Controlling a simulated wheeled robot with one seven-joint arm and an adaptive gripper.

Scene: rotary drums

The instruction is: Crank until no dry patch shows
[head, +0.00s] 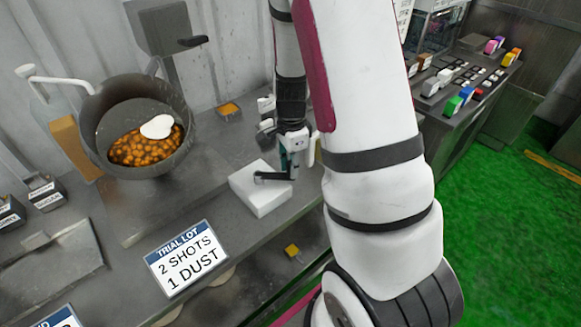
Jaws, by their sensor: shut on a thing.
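A tilted dark grey drum (101,138) stands open at the left of the counter. Glossy orange-brown pieces (145,154) lie in it, with a white patch (158,126) on top of part of them. A white crank-like handle (27,72) sticks out at the drum's upper left. My gripper (284,176) is to the right of the drum, low over a white block (262,198), and well away from the handle. It is shut on a small dark bar (268,177) at the block's top. Whether bar and block are joined is unclear, and my arm hides some of the area.
A sign (186,258) reading "TRIAL LOT 2 SHOTS 1 DUST" stands at the front. A small orange-filled tray (229,110) sits behind the white block. Dark labelled boxes (45,193) are at the left. Coloured blocks (460,97) stand on a right-hand counter.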

